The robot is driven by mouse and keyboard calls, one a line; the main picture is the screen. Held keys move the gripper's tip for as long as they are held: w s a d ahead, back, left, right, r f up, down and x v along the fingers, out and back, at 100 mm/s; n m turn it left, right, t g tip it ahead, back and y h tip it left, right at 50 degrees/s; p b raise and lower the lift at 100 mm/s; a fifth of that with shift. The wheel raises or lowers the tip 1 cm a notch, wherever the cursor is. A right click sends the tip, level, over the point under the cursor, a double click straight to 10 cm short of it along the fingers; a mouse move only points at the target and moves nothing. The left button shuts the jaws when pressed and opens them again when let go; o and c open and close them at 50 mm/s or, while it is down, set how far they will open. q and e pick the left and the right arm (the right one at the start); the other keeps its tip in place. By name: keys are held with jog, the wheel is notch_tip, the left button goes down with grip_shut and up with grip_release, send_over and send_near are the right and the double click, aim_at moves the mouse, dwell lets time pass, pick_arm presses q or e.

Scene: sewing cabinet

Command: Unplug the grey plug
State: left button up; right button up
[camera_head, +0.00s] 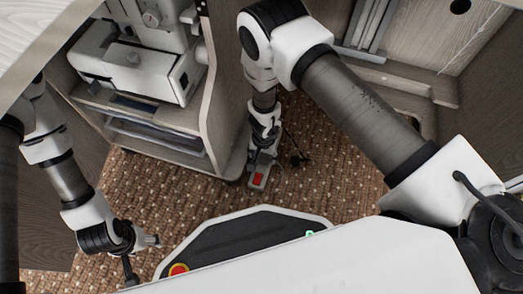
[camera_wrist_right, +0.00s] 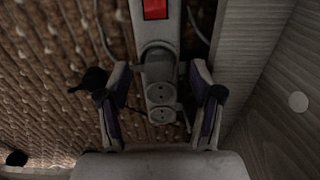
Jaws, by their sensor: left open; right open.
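The power strip (camera_head: 257,184) lies on the carpet beside the cabinet, with a red switch at its near end; it also shows in the right wrist view (camera_wrist_right: 162,104). The grey plug (camera_wrist_right: 158,64) sits on the strip between the red switch and two empty round sockets. My right gripper (camera_head: 263,157) is over the strip. In the wrist view its two open fingers (camera_wrist_right: 160,78) stand on either side of the strip, with the plug between their tips and gaps at both sides. In the head view the plug is hidden. My left gripper (camera_head: 152,241) is open and empty at lower left.
A black plug (camera_wrist_right: 92,80) lies on the carpet left of the strip, close to a finger; it shows in the head view too (camera_head: 299,160). A wooden panel stands close on the right in the wrist view. The cabinet (camera_head: 225,105) holds a white sewing machine (camera_head: 135,68).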

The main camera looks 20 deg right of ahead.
aim_at(264, 159)
notch_tip(264, 159, down, 3)
jog(key=shift+r+b, duration=0.1)
jog(key=shift+b, duration=0.35)
jog(key=shift+r, duration=0.1)
grip_shut()
